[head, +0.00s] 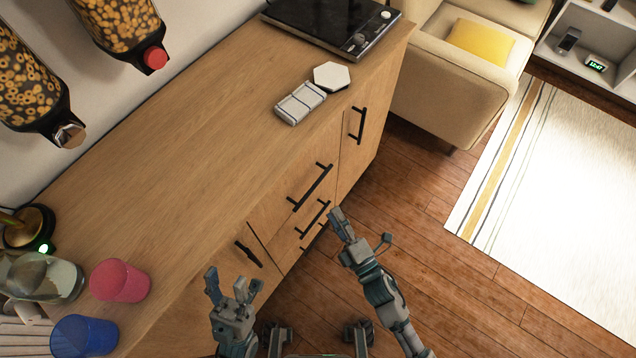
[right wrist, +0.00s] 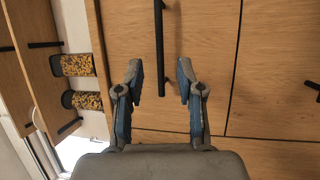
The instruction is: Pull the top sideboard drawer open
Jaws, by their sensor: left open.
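The wooden sideboard (head: 165,150) runs diagonally through the head view. Its top drawer (head: 283,210) looks shut and has a black bar handle (head: 310,187). My right gripper (head: 338,212) is in front of the drawer fronts, at the lower right of that handle. In the right wrist view my right gripper (right wrist: 160,72) is open. A black bar handle (right wrist: 158,40), seemingly the top drawer's, lies between its fingertips, with gaps visible on both sides. My left gripper (head: 232,283) is open and empty beside the sideboard's front, near the left door handle (head: 248,254).
More handles (head: 313,218) sit below the top one, and a right door handle (head: 357,123) is farther along. An armchair (head: 440,85) is beyond. Floor (head: 440,240) is open to the right.

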